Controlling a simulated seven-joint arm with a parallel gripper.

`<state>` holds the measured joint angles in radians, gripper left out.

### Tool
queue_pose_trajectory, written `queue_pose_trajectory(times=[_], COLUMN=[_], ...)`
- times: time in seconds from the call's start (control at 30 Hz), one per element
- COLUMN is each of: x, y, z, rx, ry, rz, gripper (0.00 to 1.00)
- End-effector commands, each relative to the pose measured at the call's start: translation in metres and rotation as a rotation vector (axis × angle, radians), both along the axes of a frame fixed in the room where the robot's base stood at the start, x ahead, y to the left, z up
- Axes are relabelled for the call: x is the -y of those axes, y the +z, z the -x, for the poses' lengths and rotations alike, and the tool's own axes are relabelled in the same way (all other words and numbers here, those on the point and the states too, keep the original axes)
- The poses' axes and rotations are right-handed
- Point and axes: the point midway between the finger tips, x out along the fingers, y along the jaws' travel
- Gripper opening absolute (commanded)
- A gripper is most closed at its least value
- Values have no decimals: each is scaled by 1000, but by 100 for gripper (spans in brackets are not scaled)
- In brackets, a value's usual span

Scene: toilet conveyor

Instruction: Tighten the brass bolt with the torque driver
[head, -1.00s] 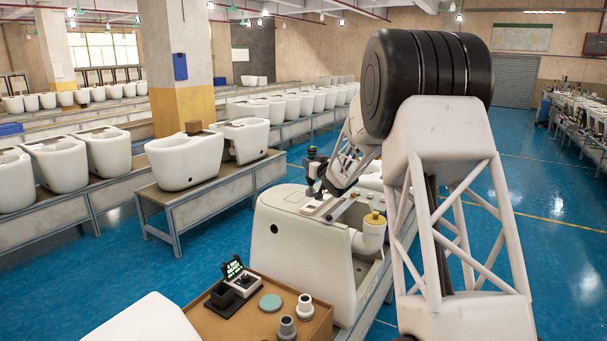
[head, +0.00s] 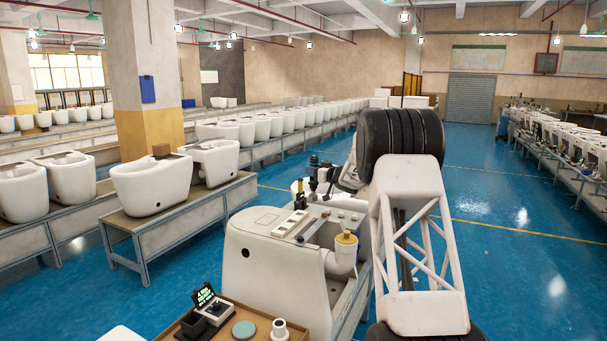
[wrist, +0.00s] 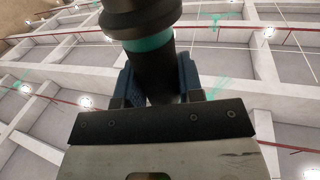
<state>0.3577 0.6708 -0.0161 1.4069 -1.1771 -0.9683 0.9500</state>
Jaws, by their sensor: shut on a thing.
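My gripper (wrist: 158,82) is shut on the torque driver, with its blue finger pads on either side of the dark shaft. The torque driver (wrist: 154,66) is dark with a teal band and a wider black part above, which the frame's top edge cuts off. In the head view the driver (head: 314,163) stands about upright, small and dark, above the back of the white toilet (head: 275,262) on the line. I cannot pick out the brass bolt for sure in either view. The driver's lower end is too small to tell whether it touches anything.
A black and yellow item (head: 300,192) stands at the toilet's back edge, left of the driver. A brown tray (head: 262,322) with a small display (head: 204,297) and a teal disc (head: 244,330) is in front.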

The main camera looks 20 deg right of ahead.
Motion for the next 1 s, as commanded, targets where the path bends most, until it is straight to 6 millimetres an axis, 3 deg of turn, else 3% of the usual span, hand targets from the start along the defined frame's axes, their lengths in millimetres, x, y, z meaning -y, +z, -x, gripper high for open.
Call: queue_pose_trajectory(times=[0.2,0.4,1.0], x=[35,52,56], y=[-3,-5,-5], z=[-9,-12,-13], rx=[-3,-9,-10], ry=[32,49,55], rz=[2,5,5], gripper=[2,2,2])
